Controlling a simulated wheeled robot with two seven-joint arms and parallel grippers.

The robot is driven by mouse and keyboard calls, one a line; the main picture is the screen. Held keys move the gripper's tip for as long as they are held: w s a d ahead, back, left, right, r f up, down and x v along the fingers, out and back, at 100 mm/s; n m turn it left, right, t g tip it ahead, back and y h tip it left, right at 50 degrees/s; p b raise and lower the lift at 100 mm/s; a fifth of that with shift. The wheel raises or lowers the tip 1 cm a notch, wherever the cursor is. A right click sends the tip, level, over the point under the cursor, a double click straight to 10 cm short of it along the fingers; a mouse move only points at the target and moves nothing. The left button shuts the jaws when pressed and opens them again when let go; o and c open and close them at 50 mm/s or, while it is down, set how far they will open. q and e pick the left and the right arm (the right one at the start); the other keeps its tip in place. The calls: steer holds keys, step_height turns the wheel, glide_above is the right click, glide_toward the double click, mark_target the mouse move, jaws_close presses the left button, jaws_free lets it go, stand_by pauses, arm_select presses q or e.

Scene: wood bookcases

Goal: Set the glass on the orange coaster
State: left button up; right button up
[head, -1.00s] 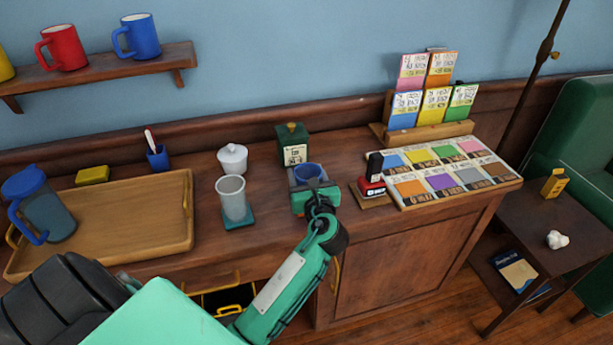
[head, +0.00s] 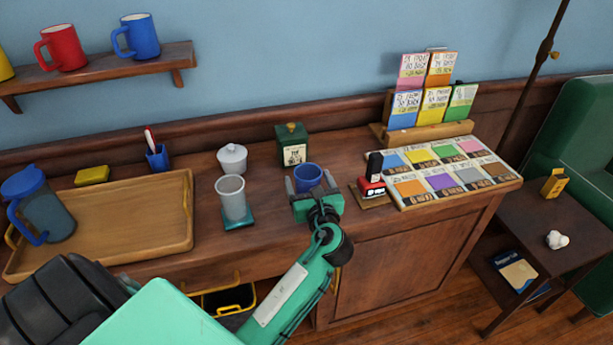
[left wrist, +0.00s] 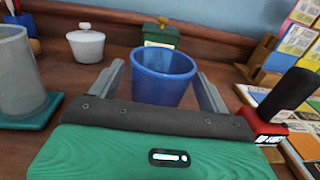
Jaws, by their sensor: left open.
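A clear grey glass (head: 231,198) stands upright on a teal coaster (head: 238,221) on the wooden counter, left of my left gripper. It also shows at the left edge of the left wrist view (left wrist: 18,75). My left gripper (head: 309,176) is open, with its fingers on either side of a blue cup (head: 308,184). The left wrist view shows the cup (left wrist: 163,82) upright between the fingers, with a gap at the right finger; contact at the left finger is unclear. I see no orange coaster; anything under the blue cup is hidden. My right gripper is out of view.
A wooden tray (head: 105,254) with a blue-lidded jug (head: 45,210) is at left. A white lidded pot (head: 232,158) and green tin (head: 292,145) stand behind. A red-and-black stamp (head: 373,178) and colour card board (head: 445,206) are right of the gripper.

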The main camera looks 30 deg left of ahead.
arm_select(q)
steer(key=v, duration=0.8)
steer(key=shift+s, duration=0.15)
steer(key=shift+s+d+r, duration=0.1)
steer(key=shift+s+d, duration=0.25)
steer(key=shift+d, duration=0.1)
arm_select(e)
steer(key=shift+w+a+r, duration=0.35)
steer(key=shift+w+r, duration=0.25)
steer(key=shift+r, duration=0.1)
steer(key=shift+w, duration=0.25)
